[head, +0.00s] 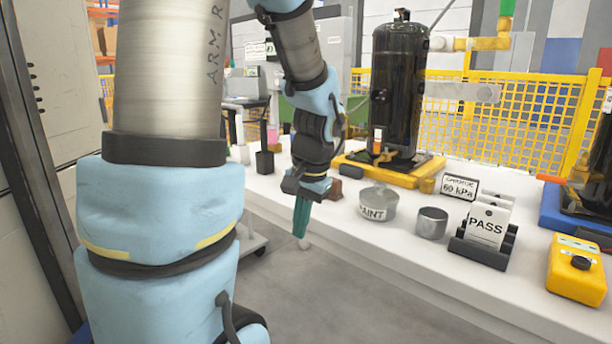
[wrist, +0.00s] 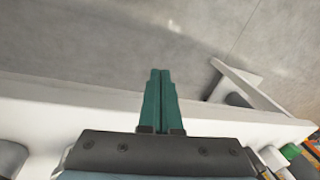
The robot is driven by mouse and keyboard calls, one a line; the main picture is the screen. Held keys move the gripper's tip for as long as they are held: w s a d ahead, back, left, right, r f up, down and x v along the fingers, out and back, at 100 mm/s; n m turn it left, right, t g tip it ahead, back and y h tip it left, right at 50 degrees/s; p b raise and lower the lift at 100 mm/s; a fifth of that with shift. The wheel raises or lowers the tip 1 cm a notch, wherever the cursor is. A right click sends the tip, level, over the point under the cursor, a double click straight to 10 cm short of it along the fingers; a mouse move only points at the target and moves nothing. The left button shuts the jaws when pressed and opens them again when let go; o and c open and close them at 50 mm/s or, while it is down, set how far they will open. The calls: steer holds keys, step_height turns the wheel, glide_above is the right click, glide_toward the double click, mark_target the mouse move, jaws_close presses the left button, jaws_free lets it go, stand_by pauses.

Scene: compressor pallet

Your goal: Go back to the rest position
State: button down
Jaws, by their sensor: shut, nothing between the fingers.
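My gripper (head: 301,217) points downward in front of the white table's front edge in the head view. Its green fingers are closed together with nothing between them; they also show shut in the wrist view (wrist: 158,100). In the wrist view the fingers reach past the table edge over the grey floor. In the head view my arm spans the left and middle of the picture and hides part of what lies behind it.
The white table (head: 400,245) holds a black compressor tank (head: 399,90) on a yellow pallet (head: 420,172). Grey floor (head: 290,290) in front is open.

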steer(key=s+a+f+n+h, duration=0.2)
steer(key=s+a+f+n, duration=0.1)
steer(key=s+a+n, duration=0.25)
step_height(320, 180, up, 23)
steer(key=p, duration=2.2)
steer(key=shift+w+m+p, duration=0.3)
steer(key=shift+m+p, duration=0.1)
steer(key=shift+m, duration=0.05)
